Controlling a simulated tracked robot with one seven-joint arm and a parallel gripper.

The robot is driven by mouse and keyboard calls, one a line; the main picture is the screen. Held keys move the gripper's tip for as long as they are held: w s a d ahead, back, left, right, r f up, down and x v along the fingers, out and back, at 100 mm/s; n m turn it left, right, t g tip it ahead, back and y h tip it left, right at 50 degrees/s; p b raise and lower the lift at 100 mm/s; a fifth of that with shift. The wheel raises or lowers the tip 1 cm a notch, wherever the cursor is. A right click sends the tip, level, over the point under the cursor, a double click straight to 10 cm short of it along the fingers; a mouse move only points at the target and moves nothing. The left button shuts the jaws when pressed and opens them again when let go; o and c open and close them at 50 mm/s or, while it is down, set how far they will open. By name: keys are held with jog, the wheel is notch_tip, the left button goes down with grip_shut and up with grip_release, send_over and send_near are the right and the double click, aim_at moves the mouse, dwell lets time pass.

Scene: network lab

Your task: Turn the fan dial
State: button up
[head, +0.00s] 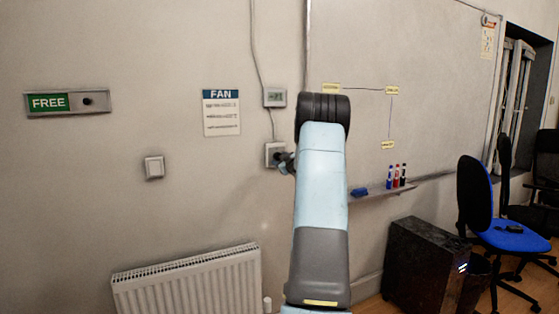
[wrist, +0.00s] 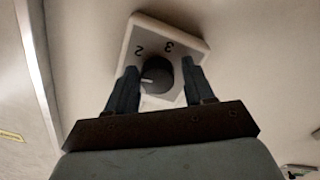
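The fan dial is a dark round knob (wrist: 157,73) with a pale pointer mark, on a white square wall plate (wrist: 180,38) with the numbers 2 and 3 visible. My gripper (wrist: 156,76) has one finger on each side of the knob in the wrist view. The fingers are apart; I cannot tell whether they touch the knob. In the head view the plate (head: 270,150) is on the wall below a small display box, and my gripper (head: 283,160) is at it, partly hidden by my arm. The knob is hidden there.
A FAN notice (head: 221,112) hangs left of the plate, and a small thermostat display (head: 275,97) is above it. A light switch (head: 154,167), a radiator (head: 190,282), a pen ledge (head: 385,188) and a black cabinet (head: 428,265) surround the area.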

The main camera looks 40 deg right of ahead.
jog(key=o, duration=0.3)
jog(key=shift+r, duration=0.25)
jog(key=v, duration=1.3)
jog(key=shift+s+f, duration=0.2)
jog(key=shift+s, duration=0.15)
jog(key=shift+a, duration=0.1)
